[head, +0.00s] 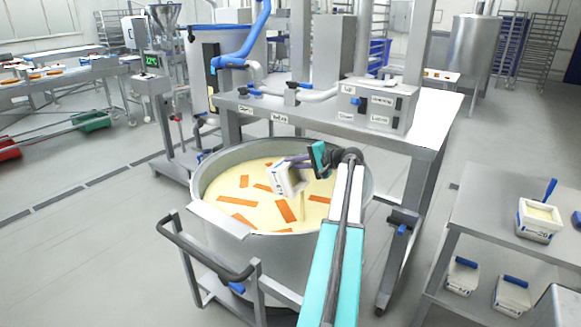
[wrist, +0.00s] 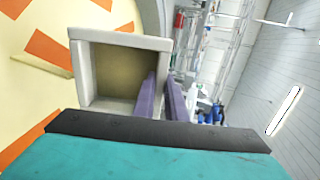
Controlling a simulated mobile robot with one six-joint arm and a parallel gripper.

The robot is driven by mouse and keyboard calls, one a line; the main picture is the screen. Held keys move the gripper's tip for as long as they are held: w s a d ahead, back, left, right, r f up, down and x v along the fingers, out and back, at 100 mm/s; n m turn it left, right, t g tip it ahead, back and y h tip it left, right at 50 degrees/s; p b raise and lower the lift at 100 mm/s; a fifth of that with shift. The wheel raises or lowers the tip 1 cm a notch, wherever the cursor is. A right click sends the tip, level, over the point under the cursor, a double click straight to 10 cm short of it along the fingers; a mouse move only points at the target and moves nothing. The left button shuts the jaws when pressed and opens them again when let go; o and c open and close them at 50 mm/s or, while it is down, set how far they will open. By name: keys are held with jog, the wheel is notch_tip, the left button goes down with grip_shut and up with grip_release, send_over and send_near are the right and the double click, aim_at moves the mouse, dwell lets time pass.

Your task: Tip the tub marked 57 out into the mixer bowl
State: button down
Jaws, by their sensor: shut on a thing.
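My gripper (head: 297,161) is shut on a white square tub (head: 287,180) and holds it tilted over the mixer bowl (head: 215,215). The tub has a bluish label, but its number cannot be read. In the wrist view my purple fingers (wrist: 163,97) grip one wall of the tub (wrist: 84,70), whose open mouth shows a plain olive-beige inside; I cannot tell whether any filling is left in it. A pale streak hangs below the tub in the head view. The bowl holds a cream-yellow mass with several orange strips on it.
A bench with control boxes (head: 375,103) stands behind the bowl. A push handle (head: 205,258) is in front. At right, a side table (head: 490,205) carries another white tub (head: 538,222) with pale filling and a blue handle; more tubs (head: 512,294) stand below.

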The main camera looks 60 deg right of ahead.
jog(key=shift+s+f+t+b, duration=0.1)
jog(key=shift+s+t+b, duration=0.4)
jog(key=shift+b, duration=0.45)
jog(key=shift+s+t+b, duration=0.3)
jog(key=shift+b, duration=0.1)
dwell(3.4)
